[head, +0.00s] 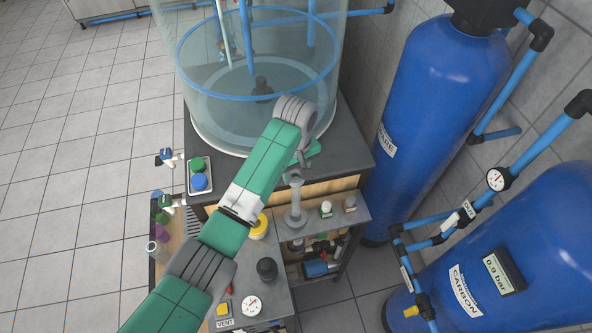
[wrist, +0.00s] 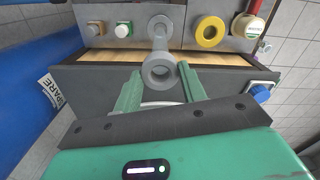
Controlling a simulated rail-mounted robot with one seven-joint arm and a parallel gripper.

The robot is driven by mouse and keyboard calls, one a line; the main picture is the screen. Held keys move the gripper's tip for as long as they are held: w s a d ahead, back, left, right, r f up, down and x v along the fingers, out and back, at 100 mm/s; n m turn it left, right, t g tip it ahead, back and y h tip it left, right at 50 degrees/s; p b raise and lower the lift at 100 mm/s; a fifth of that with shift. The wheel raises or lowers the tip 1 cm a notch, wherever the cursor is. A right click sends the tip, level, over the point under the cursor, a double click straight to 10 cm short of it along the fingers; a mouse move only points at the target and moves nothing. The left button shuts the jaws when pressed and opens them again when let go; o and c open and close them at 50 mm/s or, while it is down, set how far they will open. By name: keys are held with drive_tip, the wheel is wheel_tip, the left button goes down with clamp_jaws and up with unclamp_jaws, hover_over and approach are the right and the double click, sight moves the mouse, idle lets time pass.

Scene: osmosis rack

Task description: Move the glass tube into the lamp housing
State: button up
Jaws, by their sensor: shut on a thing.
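My gripper (head: 306,155) is above the bench edge in front of the large clear tank. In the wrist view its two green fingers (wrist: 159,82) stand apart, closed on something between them.
The clear tank (head: 250,115) is behind my gripper. Blue vessels (head: 435,110) and pipes fill the right. A tray with green and blue caps (head: 200,181) lies left.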

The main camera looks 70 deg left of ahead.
drive_tip(key=shift+f+b, duration=0.75)
drive_tip(key=shift+f, duration=1.35)
drive_tip(key=b, duration=0.4)
hover_over(296, 211)
drive_tip(key=a, duration=0.1)
drive_tip(key=shift+w+a+f, duration=0.1)
drive_tip(key=shift+w+f, duration=0.05)
drive_tip(key=shift+f, duration=1.8)
drive_tip(key=shift+w+f, duration=0.1)
drive_tip(key=shift+f, duration=1.85)
drive_tip(key=shift+f+b, duration=2.65)
drive_tip(key=shift+f, duration=1.2)
drive_tip(key=shift+f, duration=0.1)
drive_tip(key=shift+f+b, duration=0.9)
drive_tip(key=shift+f, duration=0.35)
drive_tip(key=o, duration=0.8)
drive_tip(key=shift+o, duration=0.6)
